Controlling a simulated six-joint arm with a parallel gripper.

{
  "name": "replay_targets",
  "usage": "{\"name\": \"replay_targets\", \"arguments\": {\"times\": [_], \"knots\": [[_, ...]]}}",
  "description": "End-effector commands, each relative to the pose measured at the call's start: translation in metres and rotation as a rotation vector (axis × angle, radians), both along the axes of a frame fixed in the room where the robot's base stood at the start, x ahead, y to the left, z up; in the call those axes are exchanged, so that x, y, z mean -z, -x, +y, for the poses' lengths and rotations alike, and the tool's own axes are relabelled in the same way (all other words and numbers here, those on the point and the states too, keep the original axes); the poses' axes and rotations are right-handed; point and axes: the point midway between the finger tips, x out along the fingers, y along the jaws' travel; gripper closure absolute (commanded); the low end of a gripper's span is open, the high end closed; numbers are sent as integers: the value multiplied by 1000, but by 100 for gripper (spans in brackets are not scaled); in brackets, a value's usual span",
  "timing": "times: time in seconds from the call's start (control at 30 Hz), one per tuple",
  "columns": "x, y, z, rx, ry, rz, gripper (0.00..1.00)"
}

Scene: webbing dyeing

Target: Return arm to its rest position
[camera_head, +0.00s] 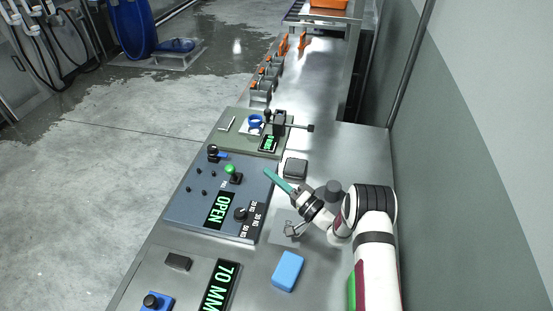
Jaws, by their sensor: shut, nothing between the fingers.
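My arm comes in from the lower right and bends back over the metal bench (345,150). My gripper (268,172) shows as a slim teal end beyond the black-and-white wrist. It points up and left, over the right edge of the blue-grey control panel (205,200), near the green button (230,169). It looks shut, with nothing seen in it. Whether it touches the panel cannot be told.
The panel display reads OPEN. A dark block (295,168) sits close to the gripper. A blue block (288,271) lies below the wrist. A green-grey panel (235,126) with a blue ring (255,121) stands beyond. A wall (470,130) rises at right.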

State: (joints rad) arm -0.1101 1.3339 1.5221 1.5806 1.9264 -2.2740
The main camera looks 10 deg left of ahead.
Motion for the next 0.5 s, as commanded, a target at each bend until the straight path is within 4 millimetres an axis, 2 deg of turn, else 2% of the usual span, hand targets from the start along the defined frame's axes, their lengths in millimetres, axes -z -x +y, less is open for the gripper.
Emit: {"name": "replay_targets", "arguments": {"times": [0.1, 0.17, 0.27, 0.3, 0.37, 0.4, 0.47, 0.5], "knots": [[-2, 0, 1, -5, 0, 1, 100], [-15, 4, 4, -46, -1, 17, 100], [-73, 35, 16, -242, 23, 116, 100], [-100, 60, 18, -349, 64, 186, 100], [-135, 106, 16, -491, 167, 312, 100], [-152, 139, 9, -561, 256, 401, 100], [-167, 189, -9, -618, 415, 535, 100], [-173, 221, -25, -623, 533, 624, 100]]}}
